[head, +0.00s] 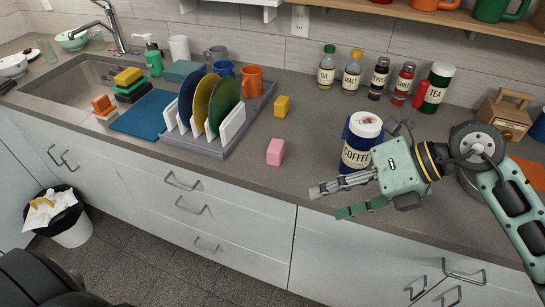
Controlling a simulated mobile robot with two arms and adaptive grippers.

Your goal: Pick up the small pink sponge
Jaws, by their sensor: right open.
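The small pink sponge (275,152) stands on the grey countertop, to the right of the dish rack and near the front edge. It is apart from other things. My right gripper (333,202) is open and empty, in front of the coffee canister and to the right of the sponge. Its fingers point left, and a clear gap lies between them and the sponge. My left gripper does not show.
A coffee canister (358,147) stands just behind my right gripper. A small yellow sponge (282,106) lies behind the pink one. A dish rack (235,138) with plates and cups is to the left. Spice bottles (378,78) line the wall. The counter around the pink sponge is clear.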

